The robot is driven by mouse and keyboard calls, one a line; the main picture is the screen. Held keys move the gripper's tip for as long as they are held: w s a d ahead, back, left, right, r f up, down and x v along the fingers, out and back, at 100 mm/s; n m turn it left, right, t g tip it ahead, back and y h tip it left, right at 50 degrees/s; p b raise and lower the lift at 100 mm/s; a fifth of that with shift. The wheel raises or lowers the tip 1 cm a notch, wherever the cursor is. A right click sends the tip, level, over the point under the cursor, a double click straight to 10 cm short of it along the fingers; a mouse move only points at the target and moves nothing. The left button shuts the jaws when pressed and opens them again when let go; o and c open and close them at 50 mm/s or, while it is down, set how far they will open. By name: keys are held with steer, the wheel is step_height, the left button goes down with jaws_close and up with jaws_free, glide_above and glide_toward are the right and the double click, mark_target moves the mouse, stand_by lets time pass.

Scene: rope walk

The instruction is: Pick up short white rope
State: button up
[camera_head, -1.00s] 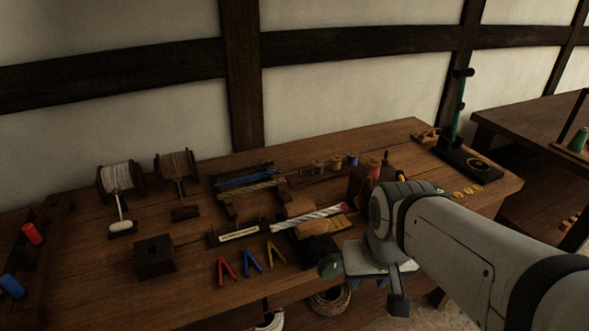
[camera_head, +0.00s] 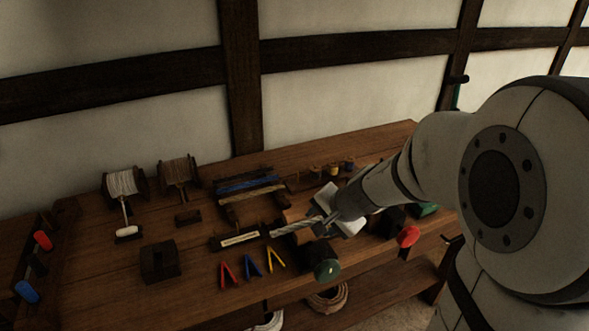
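The short white rope (camera_head: 291,228), a pale twisted length, lies slantwise on the brown wooden holder on the bench. Its left part shows; its right part is hidden behind my gripper. My gripper (camera_head: 335,219) is at the rope's right part, pointing down and left, with light grey parts on both sides of it. The fingertips are small and dark here, so I cannot tell whether they touch the rope or are closed on it.
A labelled block (camera_head: 240,239) lies left of the rope, with red, blue and yellow clips (camera_head: 252,264) in front. A green-ended cylinder (camera_head: 327,270) stands near the bench edge. A rack with blue rope (camera_head: 246,184) is behind. Two spools (camera_head: 124,184) stand at the left.

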mark_target(308, 223)
steer(key=w+d+f+m, duration=0.1)
steer(key=w+f, duration=0.2)
steer(key=w+d+f+m+h, duration=0.1)
steer(key=w+f+m, duration=0.1)
steer(key=w+f, duration=0.1)
steer(key=w+d+f+m+b, duration=0.1)
steer(key=w+f+m, duration=0.1)
steer(key=w+f, duration=0.1)
steer(key=shift+w+t+h, duration=0.3)
steer(key=shift+w+t, duration=0.1)
steer(key=shift+w, duration=0.1)
steer(key=shift+c, duration=0.3)
steer(key=shift+r, duration=0.1)
jaws_close()
